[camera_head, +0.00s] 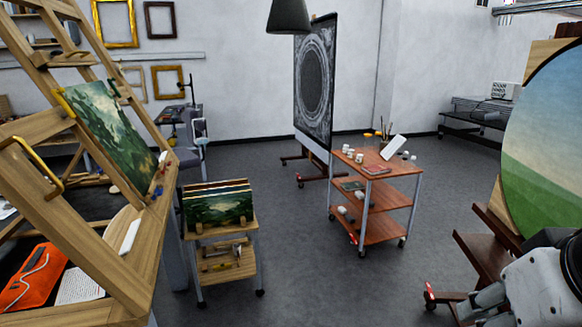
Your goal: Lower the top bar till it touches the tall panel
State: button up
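A tall dark panel (326,125) with a pale ring pattern stands upright on a wheeled stand at the back centre. A large round landscape painting (548,150) stands on a brown wooden easel (482,247) at the right, cut off by the frame. Part of my white arm is at the lower right, with grey parts of my gripper (478,303) low in front of that easel. Its fingertips are unclear, and I see nothing held.
A large wooden easel (65,200) with a green landscape (112,135) fills the left. A small cart (225,238) with paintings and a red-brown trolley (385,195) with jars stand mid-room. Grey floor (310,285) between them is clear. A lamp (288,16) hangs above.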

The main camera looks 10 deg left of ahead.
aim_at(41, 59)
jog(key=i+u, duration=0.7)
jog(key=i+l+u, duration=0.15)
jog(key=i+u, duration=0.35)
jog(key=u, duration=0.6)
